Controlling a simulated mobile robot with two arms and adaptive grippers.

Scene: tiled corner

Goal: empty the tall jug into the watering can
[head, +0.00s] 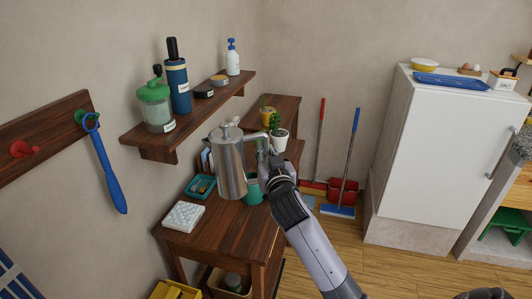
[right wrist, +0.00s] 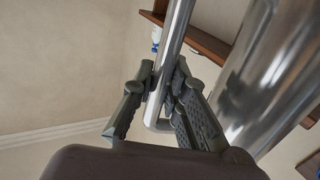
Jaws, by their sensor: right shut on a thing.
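My right gripper (head: 264,152) is shut on the jug's handle, at the jug's right side. In the right wrist view the fingers (right wrist: 163,80) close around the bar of the handle, beside the shiny jug body (right wrist: 270,85). I cannot tell whether the jug's base touches the cabinet top. A teal object (head: 252,190) is mostly hidden behind the jug and gripper. I cannot make out a watering can. My left gripper is not in view.
The wooden cabinet (head: 235,240) holds a white egg-carton-like block (head: 183,217) and a teal tray (head: 201,187). A wall shelf (head: 195,118) with bottles and jars juts out at the upper left. A potted plant (head: 279,138) stands behind. A white fridge (head: 440,155) stands right.

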